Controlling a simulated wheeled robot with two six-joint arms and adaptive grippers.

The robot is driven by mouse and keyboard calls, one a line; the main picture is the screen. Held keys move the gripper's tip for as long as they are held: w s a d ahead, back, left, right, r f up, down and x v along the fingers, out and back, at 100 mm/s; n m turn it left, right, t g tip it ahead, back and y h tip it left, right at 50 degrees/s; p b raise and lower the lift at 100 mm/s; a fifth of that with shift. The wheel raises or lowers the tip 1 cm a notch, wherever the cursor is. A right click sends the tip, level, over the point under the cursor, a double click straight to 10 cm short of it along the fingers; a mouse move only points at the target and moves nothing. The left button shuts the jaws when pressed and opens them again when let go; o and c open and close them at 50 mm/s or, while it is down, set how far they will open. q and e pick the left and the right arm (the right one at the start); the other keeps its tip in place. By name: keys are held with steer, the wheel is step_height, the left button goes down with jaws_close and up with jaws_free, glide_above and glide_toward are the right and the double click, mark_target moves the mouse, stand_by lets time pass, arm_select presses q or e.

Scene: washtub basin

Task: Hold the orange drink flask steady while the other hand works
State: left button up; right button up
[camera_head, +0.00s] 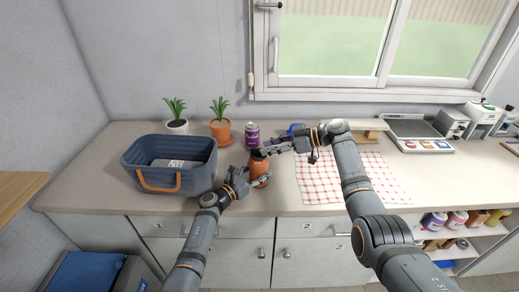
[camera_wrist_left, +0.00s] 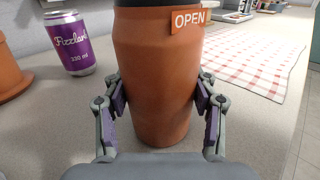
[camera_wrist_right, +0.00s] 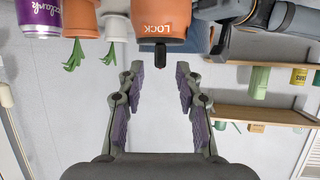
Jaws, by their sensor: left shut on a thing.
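The orange drink flask (camera_head: 259,165) stands upright on the counter. In the left wrist view the flask body (camera_wrist_left: 158,85) fills the middle, with a dark top cut off by the frame edge and an "OPEN" label. My left gripper (camera_wrist_left: 158,98) is shut on the flask, one finger on each side; it also shows low beside the flask in the head view (camera_head: 247,181). My right gripper (camera_wrist_right: 157,82) is open and empty, close to the flask's top. In the right wrist view the flask (camera_wrist_right: 165,18) appears upside down with a "LOCK" label and a small dark piece at its top.
A purple can (camera_head: 252,135) and two potted plants (camera_head: 220,130) stand behind the flask. A blue-grey basket (camera_head: 140,178) is at left, and a blue object (camera_head: 296,129) lies behind my right gripper. A checked cloth (camera_head: 318,185) lies at right.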

mark_target(259, 149)
steer(key=x, duration=0.4)
steer(key=shift+a+f, duration=0.1)
steer(key=shift+a, duration=0.1)
jaws_close()
